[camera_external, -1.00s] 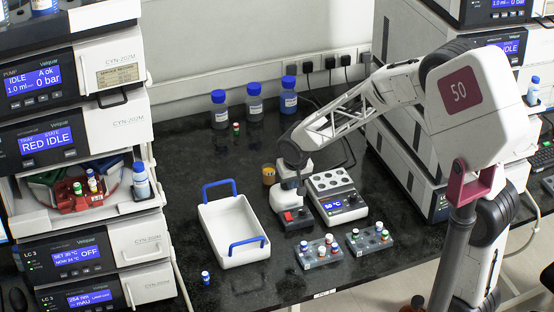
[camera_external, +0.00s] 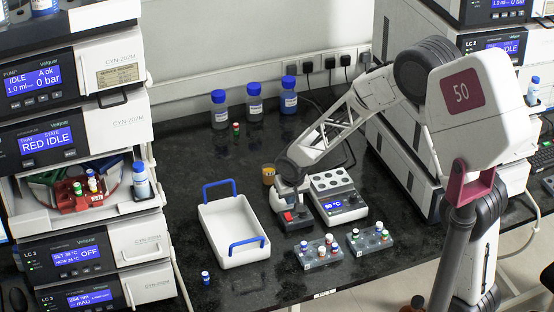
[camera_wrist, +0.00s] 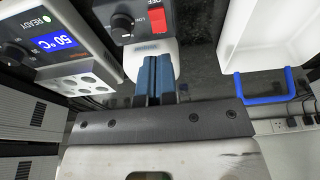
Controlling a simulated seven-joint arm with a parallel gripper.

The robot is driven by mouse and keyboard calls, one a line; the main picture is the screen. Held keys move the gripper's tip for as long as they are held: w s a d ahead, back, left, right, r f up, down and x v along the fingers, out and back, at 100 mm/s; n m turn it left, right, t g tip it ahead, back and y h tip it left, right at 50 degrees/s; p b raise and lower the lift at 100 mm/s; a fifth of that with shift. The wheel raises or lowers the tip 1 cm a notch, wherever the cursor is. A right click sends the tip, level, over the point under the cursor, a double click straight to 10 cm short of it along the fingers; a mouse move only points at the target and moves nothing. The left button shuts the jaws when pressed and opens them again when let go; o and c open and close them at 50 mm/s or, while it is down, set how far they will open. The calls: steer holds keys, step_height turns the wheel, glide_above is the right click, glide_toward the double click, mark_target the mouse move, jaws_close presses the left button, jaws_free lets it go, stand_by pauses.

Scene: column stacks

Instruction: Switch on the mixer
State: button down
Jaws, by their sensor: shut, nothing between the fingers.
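The mixer is a small unit with a dark front panel, standing between the white tray and the heating block. Its red rocker switch (camera_external: 288,216) shows at the front; the wrist view shows the switch (camera_wrist: 159,17) beside a black knob (camera_wrist: 122,22) with "OFF" and "LOW" lettering. My gripper (camera_wrist: 155,62) is shut and empty, its blue-grey fingers together over the mixer's pale body, short of the panel. In the external view the end of my arm is right above the mixer and hides its upper part. I cannot tell whether the fingertips touch it.
The heating block (camera_external: 338,205) reads 50 °C and stands close at the mixer's right. The white tray (camera_external: 225,222) with blue handles is at its left. Two vial racks (camera_external: 320,258) stand in front. An amber jar (camera_external: 268,175) is behind. Blue-capped bottles (camera_external: 254,105) line the wall.

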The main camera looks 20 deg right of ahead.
mark_target(287, 213)
steer(key=shift+x, duration=3.2)
